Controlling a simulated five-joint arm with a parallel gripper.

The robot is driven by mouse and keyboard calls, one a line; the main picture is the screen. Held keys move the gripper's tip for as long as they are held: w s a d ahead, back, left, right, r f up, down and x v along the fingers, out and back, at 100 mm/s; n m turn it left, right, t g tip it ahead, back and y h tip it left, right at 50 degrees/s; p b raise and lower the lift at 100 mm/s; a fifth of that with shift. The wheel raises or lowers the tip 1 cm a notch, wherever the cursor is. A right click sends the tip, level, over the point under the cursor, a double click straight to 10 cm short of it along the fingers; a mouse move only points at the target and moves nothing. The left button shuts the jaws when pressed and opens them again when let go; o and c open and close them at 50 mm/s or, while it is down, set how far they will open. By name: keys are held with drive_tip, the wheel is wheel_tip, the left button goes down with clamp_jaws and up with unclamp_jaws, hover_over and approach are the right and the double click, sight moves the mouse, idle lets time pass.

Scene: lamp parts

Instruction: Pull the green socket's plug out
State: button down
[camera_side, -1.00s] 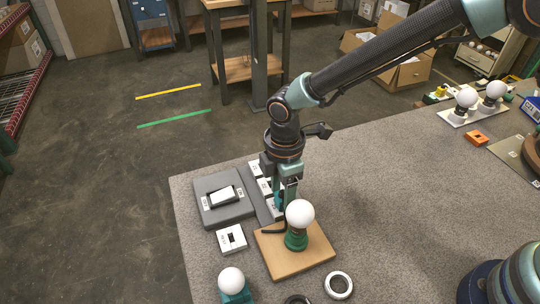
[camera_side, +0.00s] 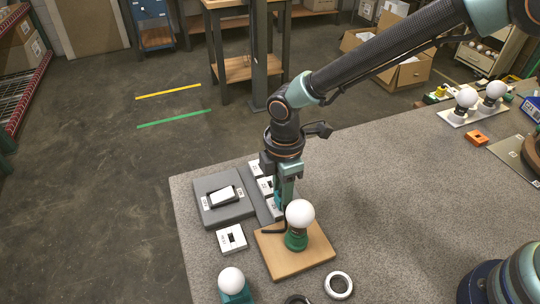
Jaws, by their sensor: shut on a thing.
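The green socket (camera_side: 296,240) stands upright on a wooden board (camera_side: 290,263), with a white bulb (camera_side: 299,213) in it. A dark cord (camera_side: 272,232) runs from its left side towards the grey outlet strip (camera_side: 263,206), which has several white outlets. My gripper (camera_side: 279,201) points down at the near end of the strip, just behind and left of the bulb. It is shut on the plug, a small teal piece mostly hidden by the fingers. I cannot tell whether the plug is still seated in the near outlet (camera_side: 273,209).
A grey switch box (camera_side: 222,199) lies left of the strip, with a white square plate (camera_side: 231,239) in front. Another bulb in a teal socket (camera_side: 235,290) and a white ring (camera_side: 338,285) are at the front. The tabletop right of the board is clear.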

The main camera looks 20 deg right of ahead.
drive_tip(key=shift+r, duration=0.75)
idle(0.3)
drive_tip(key=shift+r, duration=0.75)
drive_tip(key=shift+r, duration=0.1)
drive_tip(key=shift+r, duration=1.9)
